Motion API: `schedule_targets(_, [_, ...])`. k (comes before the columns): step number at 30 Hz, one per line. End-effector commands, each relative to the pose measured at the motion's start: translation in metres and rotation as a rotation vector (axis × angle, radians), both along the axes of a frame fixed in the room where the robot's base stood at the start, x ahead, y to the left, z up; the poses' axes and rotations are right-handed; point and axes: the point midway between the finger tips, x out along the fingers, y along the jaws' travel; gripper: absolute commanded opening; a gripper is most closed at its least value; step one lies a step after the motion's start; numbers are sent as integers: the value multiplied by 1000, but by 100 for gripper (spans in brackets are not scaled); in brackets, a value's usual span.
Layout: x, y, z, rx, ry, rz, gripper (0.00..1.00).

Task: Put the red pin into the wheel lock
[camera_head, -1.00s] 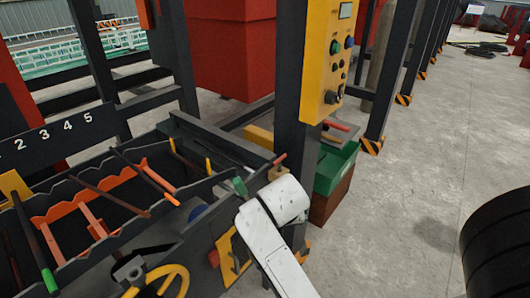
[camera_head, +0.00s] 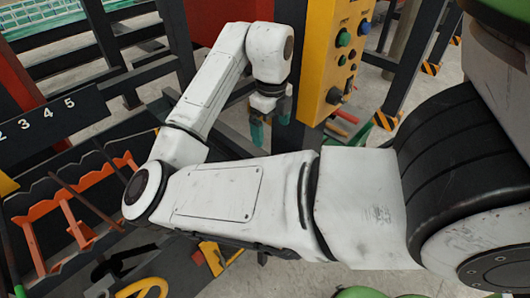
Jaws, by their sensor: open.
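My gripper (camera_head: 270,120) is open, pointing down beside the dark post under the yellow control panel. Its teal fingers show partly, and I see nothing between them. I cannot make out the red pin for certain. The thin red rod seen earlier on a tan block beside the post is now hidden behind my arm. A yellow handwheel (camera_head: 143,289) shows at the bottom left, cut by the frame edge. The wheel lock is not clearly visible; my arm covers much of the area beside the wheel.
The yellow control panel (camera_head: 333,60) stands close right of my gripper. Red-handled items (camera_head: 345,115) lie on a tray behind the post. The orange notched rack (camera_head: 70,205) holds dark bars at left. A numbered plate (camera_head: 40,120) stands above it. Striped posts stand at upper right.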

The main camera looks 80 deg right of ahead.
Motion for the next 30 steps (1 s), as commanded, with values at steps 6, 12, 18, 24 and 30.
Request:
schedule_targets(6, [1, 6, -11, 38, -9, -56, 98])
schedule_targets(12, [1, 6, -41, 36, -8, -53, 98])
schedule_targets(18, [0, 6, -55, 34, -10, -53, 98])
schedule_targets(24, [-4, 11, -77, 35, -8, -52, 98])
schedule_targets(30, [-5, 11, -102, 33, -9, -52, 98])
